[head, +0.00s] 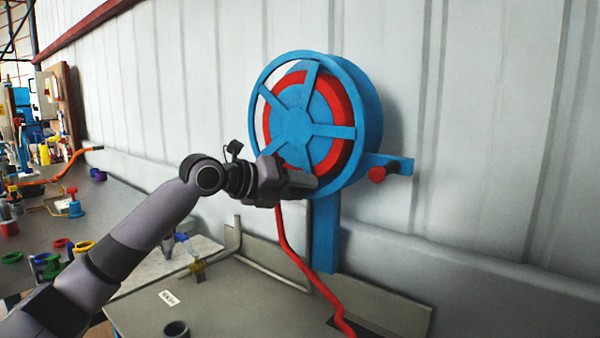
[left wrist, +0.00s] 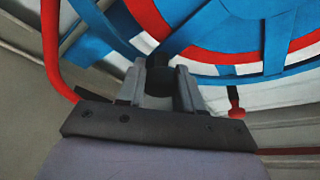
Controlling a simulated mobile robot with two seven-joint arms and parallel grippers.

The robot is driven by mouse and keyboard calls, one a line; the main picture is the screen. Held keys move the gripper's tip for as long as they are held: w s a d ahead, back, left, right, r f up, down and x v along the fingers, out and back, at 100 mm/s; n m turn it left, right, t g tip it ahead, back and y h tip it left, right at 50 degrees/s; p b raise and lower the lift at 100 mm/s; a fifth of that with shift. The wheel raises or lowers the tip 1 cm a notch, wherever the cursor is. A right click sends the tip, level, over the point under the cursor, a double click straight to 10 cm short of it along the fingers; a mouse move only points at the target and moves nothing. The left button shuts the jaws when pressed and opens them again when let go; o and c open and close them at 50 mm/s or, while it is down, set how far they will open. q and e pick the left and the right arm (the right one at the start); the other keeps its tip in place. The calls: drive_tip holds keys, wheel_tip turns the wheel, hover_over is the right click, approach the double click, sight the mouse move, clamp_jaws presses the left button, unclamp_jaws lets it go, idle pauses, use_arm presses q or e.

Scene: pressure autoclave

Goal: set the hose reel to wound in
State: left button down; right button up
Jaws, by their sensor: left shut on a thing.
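The hose reel (head: 335,130) is a blue spoked wheel on a blue post against the wall, with red hose coiled inside. A length of red hose (head: 290,245) hangs from it down to the bench. My left gripper (head: 308,183) is at the reel's lower rim. In the left wrist view my left gripper (left wrist: 160,85) is shut on a dark handle (left wrist: 160,68) at the rim of the reel, which also shows there (left wrist: 240,40). In the head view the gripper hides this handle. My right gripper is in neither view.
A blue bracket with a red knob (head: 377,174) juts out right of the reel. A grey bench (head: 230,300) below carries a dark cup (head: 176,329) and a pale bent pipe (head: 270,272). A cluttered table with coloured rings (head: 83,247) stands at left.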

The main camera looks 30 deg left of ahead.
use_arm(q)
drive_tip(key=shift+w+a+f+m+y+p, duration=0.1)
drive_tip(key=shift+a+f+m+y+p, duration=0.15)
drive_tip(key=shift+a+m+p, duration=0.4)
drive_tip(key=shift+a, duration=0.1)
drive_tip(key=c, duration=0.7)
unclamp_jaws()
drive_tip(key=shift+a, duration=0.1)
drive_tip(key=shift+c, duration=0.2)
drive_tip(key=shift+r, duration=0.1)
drive_tip(key=b+v, duration=0.2)
drive_tip(key=v, duration=0.5)
